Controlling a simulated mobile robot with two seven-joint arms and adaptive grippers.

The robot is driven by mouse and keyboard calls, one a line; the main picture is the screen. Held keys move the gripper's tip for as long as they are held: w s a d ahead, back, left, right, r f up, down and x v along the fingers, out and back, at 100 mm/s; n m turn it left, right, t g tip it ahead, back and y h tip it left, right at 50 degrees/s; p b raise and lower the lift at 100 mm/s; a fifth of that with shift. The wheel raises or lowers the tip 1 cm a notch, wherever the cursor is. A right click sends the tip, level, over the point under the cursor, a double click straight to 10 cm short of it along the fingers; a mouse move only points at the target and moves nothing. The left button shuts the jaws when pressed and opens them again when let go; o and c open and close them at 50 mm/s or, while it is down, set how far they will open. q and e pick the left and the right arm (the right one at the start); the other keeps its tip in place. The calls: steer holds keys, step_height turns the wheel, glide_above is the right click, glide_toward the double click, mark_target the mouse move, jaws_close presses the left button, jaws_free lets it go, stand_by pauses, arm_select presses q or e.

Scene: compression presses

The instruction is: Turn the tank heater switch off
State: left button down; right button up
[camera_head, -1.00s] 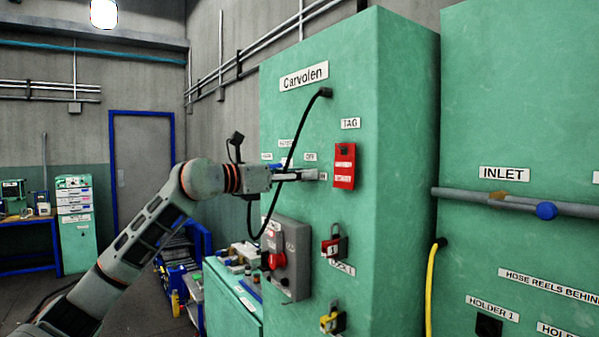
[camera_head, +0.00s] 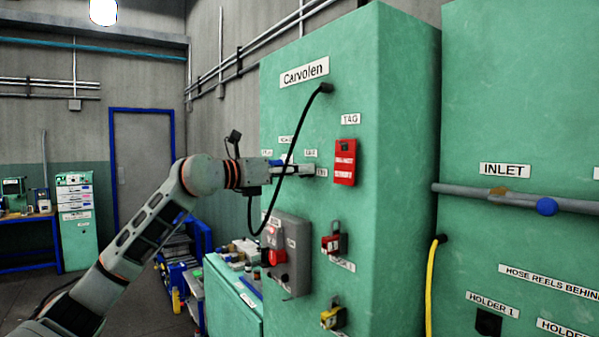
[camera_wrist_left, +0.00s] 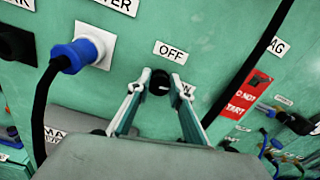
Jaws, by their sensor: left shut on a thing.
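The tank heater switch (camera_wrist_left: 158,82) is a small black round knob on the green cabinet (camera_head: 365,90). In the left wrist view it sits between my left gripper's (camera_wrist_left: 159,86) fingertips, below an OFF label (camera_wrist_left: 171,52) and left of a partly hidden ON label (camera_wrist_left: 187,87). A pale mark shows on the knob, but its pointing direction is unclear. In the head view my left gripper (camera_head: 311,170) reaches the cabinet front from the left, shut on the knob, which its fingers hide there. My right gripper is not in view.
A blue plug (camera_wrist_left: 77,54) sits in a white socket left of the switch. A black cable (camera_head: 291,150) loops across the cabinet front by the gripper. A red tag (camera_head: 345,162) hangs right of it. A grey switch box (camera_head: 292,240) and padlocks are below.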

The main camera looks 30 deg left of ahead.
arm_select(q)
steer(key=shift+w+a+f+n+b, duration=0.1)
steer(key=shift+n+b, duration=0.2)
steer(key=shift+n, duration=3.6)
steer(key=shift+a+f+n+b, duration=0.1)
steer(key=shift+n+b, duration=0.2)
steer(key=shift+n, duration=3.6)
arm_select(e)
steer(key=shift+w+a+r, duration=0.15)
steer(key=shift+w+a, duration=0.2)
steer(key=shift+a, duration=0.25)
arm_select(q)
steer(key=shift+n, duration=0.3)
steer(key=c, duration=1.8)
jaws_free()
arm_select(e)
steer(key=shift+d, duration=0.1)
arm_select(q)
steer(key=v, duration=1.2)
